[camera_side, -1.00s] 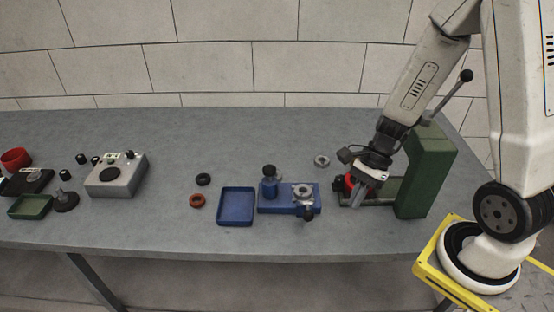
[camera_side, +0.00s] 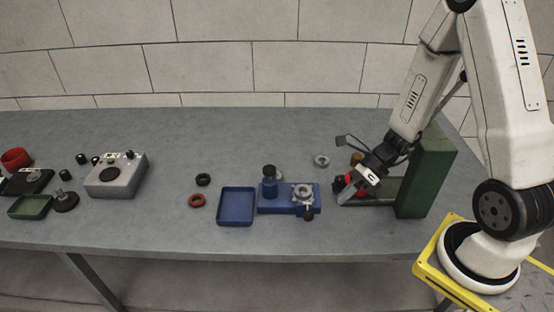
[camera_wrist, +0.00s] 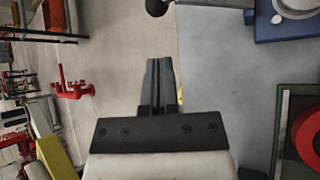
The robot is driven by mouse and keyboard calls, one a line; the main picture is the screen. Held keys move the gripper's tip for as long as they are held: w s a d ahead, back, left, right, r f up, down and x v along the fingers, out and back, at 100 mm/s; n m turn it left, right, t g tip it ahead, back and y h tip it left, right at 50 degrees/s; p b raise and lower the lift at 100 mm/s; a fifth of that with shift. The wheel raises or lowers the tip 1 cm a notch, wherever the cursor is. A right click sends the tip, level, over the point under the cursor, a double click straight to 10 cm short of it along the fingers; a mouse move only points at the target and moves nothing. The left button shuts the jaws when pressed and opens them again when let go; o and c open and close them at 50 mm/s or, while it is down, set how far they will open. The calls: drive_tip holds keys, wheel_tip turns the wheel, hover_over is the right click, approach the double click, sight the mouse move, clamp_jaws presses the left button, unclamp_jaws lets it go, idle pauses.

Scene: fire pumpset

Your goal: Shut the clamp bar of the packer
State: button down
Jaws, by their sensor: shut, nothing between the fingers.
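The packer, taken to be the green machine (camera_side: 428,172), stands at the right end of the bench with a tall column and a low base reaching left. A red round part (camera_side: 349,182) sits at its left end; the wrist view shows it as a red ring (camera_wrist: 306,138) in a dark green frame. I cannot make out the clamp bar or its position. My gripper (camera_side: 341,198) is tilted down-left in front of the red part, partly covering it. In the wrist view its fingers (camera_wrist: 159,62) are together and empty. Contact cannot be told.
A blue fixture (camera_side: 268,207) with a black knob stands just left of my gripper. Left of it are a blue tray (camera_side: 236,222) and rings. A loose grey ring (camera_side: 321,160) lies behind.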

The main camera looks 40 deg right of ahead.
drive_tip(key=x, duration=0.8)
drive_tip(key=shift+a, duration=0.15)
drive_tip(key=shift+f, duration=0.15)
drive_tip(key=shift+w+d+r+m+g+y, duration=0.1)
drive_tip(key=shift+w+r+m+g+y, duration=0.05)
drive_tip(key=shift+r+y, duration=0.15)
drive_tip(key=shift+w+d+r+m+g+y, duration=0.15)
drive_tip(key=shift+r+y, duration=0.05)
drive_tip(key=shift+r, duration=0.1)
idle(0.6)
drive_tip(key=w+d+r+m+g+y, duration=0.3)
drive_tip(key=w+d+r+m+y, duration=0.1)
drive_tip(key=r+y, duration=0.1)
drive_tip(key=w+d+f, duration=0.1)
drive_tip(key=w+d, duration=0.1)
drive_tip(key=w+d+f, duration=0.1)
drive_tip(key=w+d, duration=0.2)
drive_tip(key=w+d+f, duration=0.1)
drive_tip(key=w+d, duration=0.2)
drive_tip(key=shift+w+d+f, duration=0.15)
drive_tip(key=shift+d+f, duration=0.05)
drive_tip(key=shift+f, duration=0.2)
drive_tip(key=shift+w+d+f, duration=0.3)
drive_tip(key=shift+f, duration=0.2)
drive_tip(key=shift+w+d+f+m+y, duration=0.2)
drive_tip(key=shift+f+m+y, duration=0.25)
drive_tip(key=shift+f+y, duration=0.15)
drive_tip(key=shift+w+d+f+m+y, duration=0.25)
drive_tip(key=shift+f+m+y, duration=0.25)
drive_tip(key=shift+y, duration=0.2)
